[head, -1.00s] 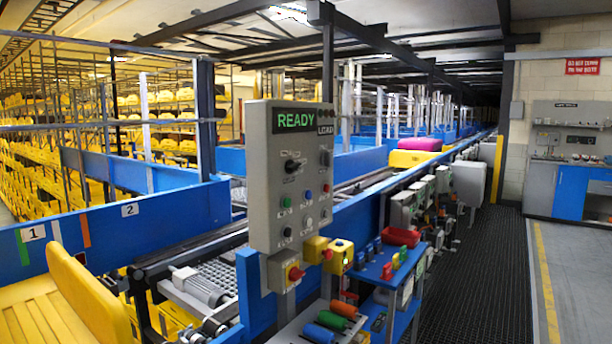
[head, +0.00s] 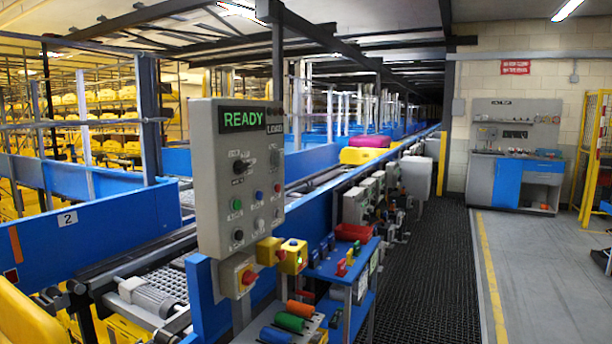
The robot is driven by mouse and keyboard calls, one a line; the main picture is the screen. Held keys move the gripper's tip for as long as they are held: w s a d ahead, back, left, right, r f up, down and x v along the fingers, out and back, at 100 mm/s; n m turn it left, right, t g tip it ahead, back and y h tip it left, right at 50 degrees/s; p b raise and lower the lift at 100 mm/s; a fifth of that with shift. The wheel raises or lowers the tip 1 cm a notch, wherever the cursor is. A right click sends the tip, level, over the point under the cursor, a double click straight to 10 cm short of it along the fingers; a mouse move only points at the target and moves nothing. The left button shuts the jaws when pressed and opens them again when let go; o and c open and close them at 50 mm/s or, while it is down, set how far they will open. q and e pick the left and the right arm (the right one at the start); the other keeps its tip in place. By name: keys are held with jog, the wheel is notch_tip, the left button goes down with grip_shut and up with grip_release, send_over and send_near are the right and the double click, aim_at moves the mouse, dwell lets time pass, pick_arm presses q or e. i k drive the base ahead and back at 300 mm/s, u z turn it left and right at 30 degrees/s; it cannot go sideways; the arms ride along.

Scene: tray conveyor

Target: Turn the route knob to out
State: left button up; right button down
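The grey control panel (head: 226,180) stands at the left of centre in the head view, with a green READY display (head: 244,120) at its top. A black knob (head: 240,166) sits on the panel face below the display. A second, smaller dark knob or switch (head: 275,157) is on the right part of the panel. The labels by them are too small to read, so I cannot tell which is the route knob or where it points. Neither of my grippers is in view.
A red button on a yellow box (head: 238,276) hangs under the panel. A blue cart (head: 342,266) with a red bin (head: 353,232) stands right of it. The conveyor (head: 330,185) runs behind. The dark mat aisle (head: 440,270) on the right is clear. A workbench (head: 515,182) stands beyond.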

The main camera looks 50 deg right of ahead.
aim_at(239, 167)
jog(key=u, duration=0.7)
jog(key=i, duration=0.1)
jog(key=z, duration=1.8)
jog(key=k, duration=0.9)
jog(key=z, duration=0.15)
jog(key=i, duration=0.9)
jog(key=u, duration=0.2)
jog(key=k, duration=0.85)
jog(key=z, duration=0.2)
jog(key=i, duration=0.7)
